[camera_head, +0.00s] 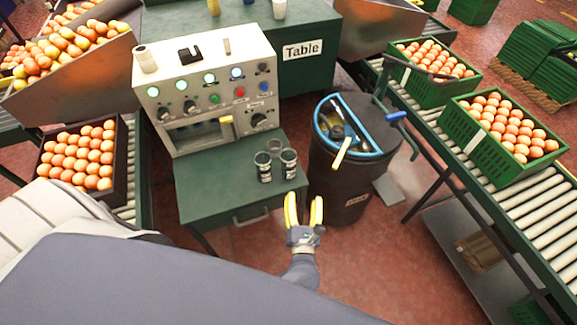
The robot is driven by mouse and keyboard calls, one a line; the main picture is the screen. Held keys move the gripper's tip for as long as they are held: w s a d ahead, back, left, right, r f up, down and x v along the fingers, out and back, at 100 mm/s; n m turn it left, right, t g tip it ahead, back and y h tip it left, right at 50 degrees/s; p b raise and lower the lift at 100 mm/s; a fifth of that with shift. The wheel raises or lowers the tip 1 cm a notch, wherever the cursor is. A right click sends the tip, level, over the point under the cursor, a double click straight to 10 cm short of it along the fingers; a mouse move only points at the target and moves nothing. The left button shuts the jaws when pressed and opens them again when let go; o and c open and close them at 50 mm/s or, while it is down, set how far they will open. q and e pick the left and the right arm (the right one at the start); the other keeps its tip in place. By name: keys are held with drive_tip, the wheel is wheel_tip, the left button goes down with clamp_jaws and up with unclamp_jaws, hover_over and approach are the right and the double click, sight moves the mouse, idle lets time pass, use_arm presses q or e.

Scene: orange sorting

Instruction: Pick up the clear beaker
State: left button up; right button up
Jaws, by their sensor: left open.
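A small group of glass-like vessels stands on the green bench top near its right edge. A clear beaker (274,146) is at the back, partly hidden by two darker-looking vessels with labels, one at front left (263,167) and one at front right (288,164). All look upright. My left gripper (303,209) has yellow fingers, spread apart and empty, pointing away from me. It is below and right of the vessels in the picture, past the bench's front right corner, and touches none of them. My right gripper is not in view.
A control panel (205,85) with lit buttons stands behind the green bench (215,195). A black bin (340,185) with a blue rim stands close to the bench's right. Crates of oranges (455,125) sit on a roller conveyor at right. Another crate (119,165) is at left.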

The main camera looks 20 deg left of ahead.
sight(289, 165)
use_arm(q)
drive_tip(key=w+a+n, duration=0.1)
drive_tip(key=w+a, duration=0.2)
drive_tip(key=w, duration=0.1)
drive_tip(key=w+a+n+g+y, duration=0.1)
drive_tip(key=w+a+n, duration=0.1)
drive_tip(key=w+a, duration=0.2)
drive_tip(key=w+a+n+y, duration=0.1)
drive_tip(key=w+a+n, duration=0.1)
drive_tip(key=w+a, duration=0.2)
drive_tip(key=shift+w+a+f, duration=0.1)
drive_tip(key=shift+w, duration=0.4)
drive_tip(key=shift+w+a+f, duration=0.1)
drive_tip(key=shift+w, duration=0.35)
drive_tip(key=c, duration=1)
